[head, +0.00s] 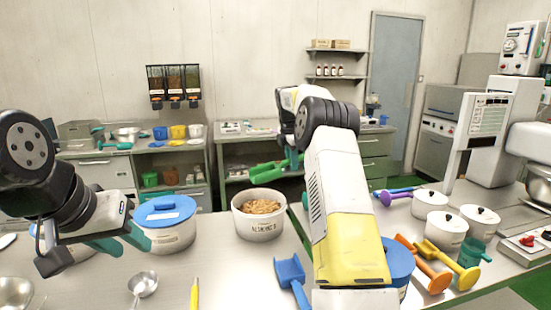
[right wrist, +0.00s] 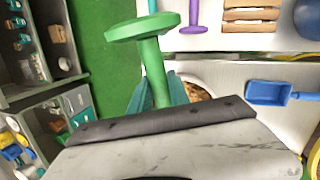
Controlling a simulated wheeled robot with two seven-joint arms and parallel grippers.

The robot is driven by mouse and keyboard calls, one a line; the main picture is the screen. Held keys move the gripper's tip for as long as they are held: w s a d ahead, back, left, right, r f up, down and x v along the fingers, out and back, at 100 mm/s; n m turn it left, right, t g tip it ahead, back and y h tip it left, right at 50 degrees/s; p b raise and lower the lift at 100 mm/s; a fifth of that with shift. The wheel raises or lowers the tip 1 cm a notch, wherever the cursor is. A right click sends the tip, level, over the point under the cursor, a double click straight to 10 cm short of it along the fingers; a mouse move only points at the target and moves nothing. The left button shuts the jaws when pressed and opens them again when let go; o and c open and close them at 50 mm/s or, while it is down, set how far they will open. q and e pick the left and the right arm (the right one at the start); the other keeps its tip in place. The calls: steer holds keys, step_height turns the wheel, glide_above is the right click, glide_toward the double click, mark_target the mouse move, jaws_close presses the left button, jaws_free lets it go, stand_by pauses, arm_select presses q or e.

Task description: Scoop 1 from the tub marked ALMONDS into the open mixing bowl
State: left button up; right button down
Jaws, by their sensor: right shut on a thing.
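The open white tub marked ALMONDS (head: 259,226) stands near the middle of the front counter, with light brown pieces inside. My right gripper (head: 291,157) is shut on the handle of a green scoop (head: 268,173), held above and behind the tub's rim. The round green handle end (right wrist: 143,27) rises between the teal fingers in the right wrist view. The scoop's contents cannot be seen. A metal bowl (head: 540,184) sits under the mixer at the right edge, partly cut off. My left gripper (head: 122,241) is open and empty, beside a blue-lidded tub.
The blue-lidded tub (head: 165,237) stands left of the almonds. A blue scoop (head: 291,277), a metal scoop (head: 143,284) and a yellow tool (head: 194,293) lie in front. White lidded pots (head: 446,232) and orange scoops (head: 428,268) crowd the right. A floor gap separates the counters behind.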

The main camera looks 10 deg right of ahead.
steer(key=a+f+h, duration=0.1)
steer(key=f, duration=0.3)
steer(key=s+a+f+h, duration=0.1)
steer(key=a+f, duration=0.1)
steer(key=f, duration=0.2)
steer(key=a+f, duration=0.1)
steer(key=f, duration=0.3)
steer(key=shift+s+a+f+h, duration=0.15)
steer(key=shift+a+f+h, duration=0.1)
steer(key=shift+f+h, duration=0.15)
steer(key=shift+f+y, duration=0.2)
steer(key=shift+y, duration=0.3)
steer(key=shift+d+r+y, duration=0.1)
steer(key=shift+d+y, duration=0.05)
steer(key=shift+y, duration=0.35)
step_height(320, 180, up, 7)
steer(key=y, duration=0.3)
glide_above(282, 200)
steer(key=d, duration=0.2)
steer(key=shift+w+d+r, duration=0.1)
steer(key=shift+d+r, duration=0.15)
steer(key=shift+r, duration=0.75)
steer(key=shift+w+d+r, duration=0.1)
steer(key=shift+d+r, duration=0.15)
steer(key=shift+r, duration=0.7)
